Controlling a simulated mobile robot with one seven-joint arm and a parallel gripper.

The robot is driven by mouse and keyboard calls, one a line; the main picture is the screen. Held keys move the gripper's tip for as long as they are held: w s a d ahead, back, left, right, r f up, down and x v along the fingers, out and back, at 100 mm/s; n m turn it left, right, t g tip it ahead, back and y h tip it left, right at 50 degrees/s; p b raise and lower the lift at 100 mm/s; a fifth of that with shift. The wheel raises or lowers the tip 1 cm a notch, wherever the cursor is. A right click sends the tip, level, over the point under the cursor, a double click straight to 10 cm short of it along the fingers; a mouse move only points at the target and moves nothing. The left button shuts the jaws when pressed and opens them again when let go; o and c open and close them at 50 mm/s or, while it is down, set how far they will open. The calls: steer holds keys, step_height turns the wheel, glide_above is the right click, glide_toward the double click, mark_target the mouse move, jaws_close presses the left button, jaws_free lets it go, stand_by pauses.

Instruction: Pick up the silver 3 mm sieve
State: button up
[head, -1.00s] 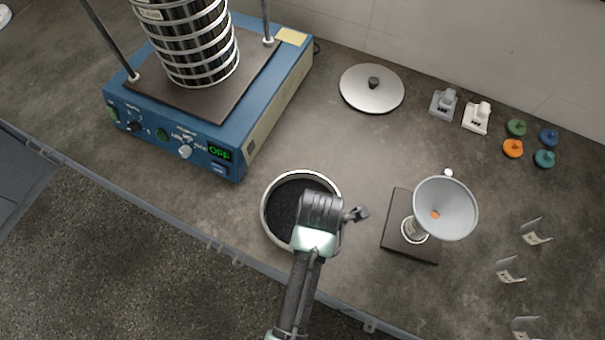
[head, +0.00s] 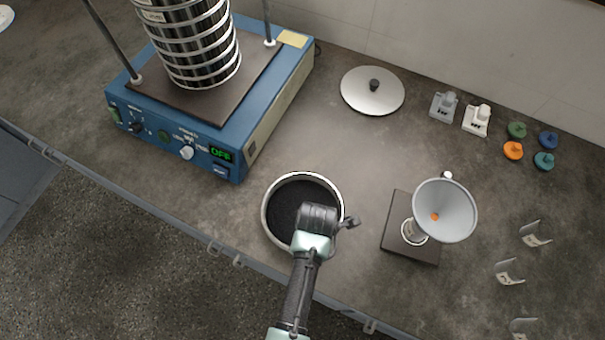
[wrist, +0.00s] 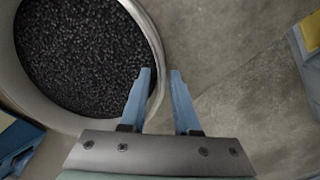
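A silver round vessel (head: 266,222) filled with dark granules stands on the bench, and I take it for the sieve; no 3 mm mark is readable. Its pale rim also shows in the wrist view (wrist: 146,22). My gripper (wrist: 160,74) is open at the rim, with its blue fingers apart. In the wrist view the left finger overlaps the inside of the vessel and the right finger lies outside, with the rim between them. Contact cannot be told. In the head view my arm hides the vessel's lower right part, and my gripper (head: 350,222) is at its right side.
A blue shaker (head: 262,120) bearing a stack of silver sieves (head: 190,42) stands at the upper left. A lid (head: 372,92) lies behind. A funnel (head: 446,208) over a dark plate (head: 402,252) stands close on the right. Small coloured knobbed pieces (head: 513,150) lie farther right.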

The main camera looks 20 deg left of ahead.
jaws_close()
stand_by(1.2)
